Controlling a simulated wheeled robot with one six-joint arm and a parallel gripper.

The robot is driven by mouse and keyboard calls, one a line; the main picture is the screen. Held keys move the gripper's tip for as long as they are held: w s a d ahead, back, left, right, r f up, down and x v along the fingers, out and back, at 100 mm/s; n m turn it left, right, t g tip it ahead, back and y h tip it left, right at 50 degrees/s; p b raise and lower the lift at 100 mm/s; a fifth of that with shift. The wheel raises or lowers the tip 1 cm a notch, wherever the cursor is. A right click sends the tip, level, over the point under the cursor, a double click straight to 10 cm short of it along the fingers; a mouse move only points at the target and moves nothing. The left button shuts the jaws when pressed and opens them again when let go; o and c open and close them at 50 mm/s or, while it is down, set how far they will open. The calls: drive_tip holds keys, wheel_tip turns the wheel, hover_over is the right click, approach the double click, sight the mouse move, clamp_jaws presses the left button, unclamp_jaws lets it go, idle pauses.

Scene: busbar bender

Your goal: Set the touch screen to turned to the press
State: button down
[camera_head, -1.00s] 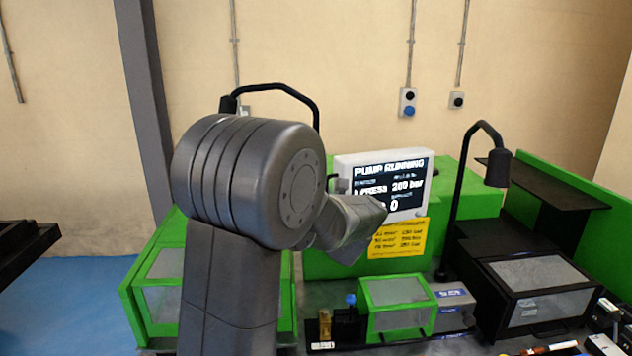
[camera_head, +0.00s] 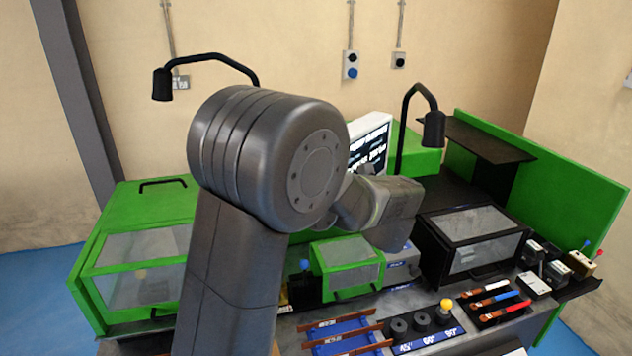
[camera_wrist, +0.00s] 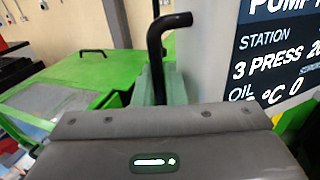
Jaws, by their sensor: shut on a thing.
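The touch screen (camera_head: 370,142) is a white-framed panel with white text on black, behind my arm in the head view. Its face is seen at a steep slant, turned toward the right, and its lower part is hidden by my arm. In the wrist view the screen (camera_wrist: 280,60) stands close at the right. A black bent handle (camera_wrist: 154,50) rises beside the screen's left edge and runs down behind my gripper's grey body.
Green guarded machines (camera_head: 140,250) stand at the left. A black lamp (camera_head: 433,128) on a bent post rises just right of the screen. A black box with clear windows (camera_head: 474,238) and a green cover (camera_head: 347,258) stand below. Tools and rollers (camera_head: 422,320) lie along the front bench.

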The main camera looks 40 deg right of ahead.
drive_tip(key=c, duration=1.8)
unclamp_jaws()
drive_tip(key=shift+d, duration=0.1)
drive_tip(key=shift+c, duration=0.2)
drive_tip(key=shift+s, duration=0.1)
drive_tip(key=s+a+b, duration=0.2)
drive_tip(key=s, duration=1.1)
drive_tip(key=shift+s+a+b, duration=0.2)
drive_tip(key=shift+s+b, duration=0.05)
drive_tip(key=shift+b, duration=0.15)
drive_tip(key=w+p, duration=0.1)
drive_tip(key=w, duration=0.3)
drive_tip(key=w+d+p, duration=0.1)
drive_tip(key=w, duration=0.4)
drive_tip(key=w+d, duration=0.1)
drive_tip(key=w, duration=0.4)
drive_tip(key=shift+d+p, duration=0.1)
drive_tip(key=shift+p, duration=0.3)
